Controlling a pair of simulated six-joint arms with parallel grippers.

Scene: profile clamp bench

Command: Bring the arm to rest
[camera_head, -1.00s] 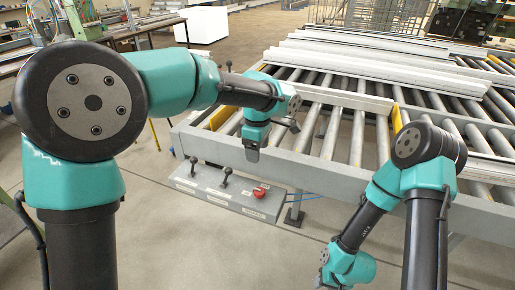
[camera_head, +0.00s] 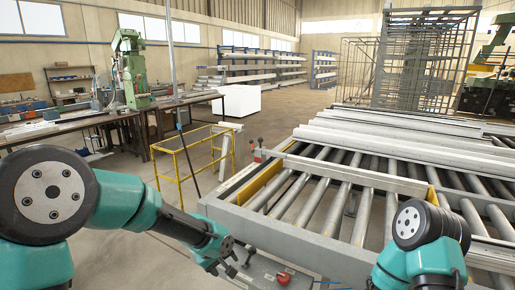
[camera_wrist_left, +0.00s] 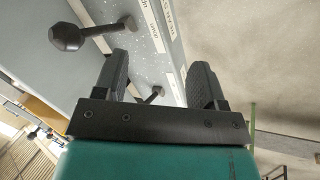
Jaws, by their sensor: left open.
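My left arm comes in from the left in the head view, and its gripper (camera_head: 230,264) hangs low beside the near-left corner of the roller bench, by the control box (camera_head: 262,270). In the left wrist view the gripper (camera_wrist_left: 162,78) is open, its two black fingers apart with nothing held between them. Behind the fingers the box's labelled face and a black-knobbed lever (camera_wrist_left: 66,37) show. I cannot tell whether a finger touches a lever. My right arm stands at the lower right of the head view; its gripper is out of the picture.
The roller bench (camera_head: 300,240) fills the right, with long metal profiles (camera_head: 400,145) lying on it. A red button (camera_head: 283,278) sits on the control box. A yellow rail frame (camera_head: 180,165) and a workbench (camera_head: 130,112) stand at the left. Open floor lies between.

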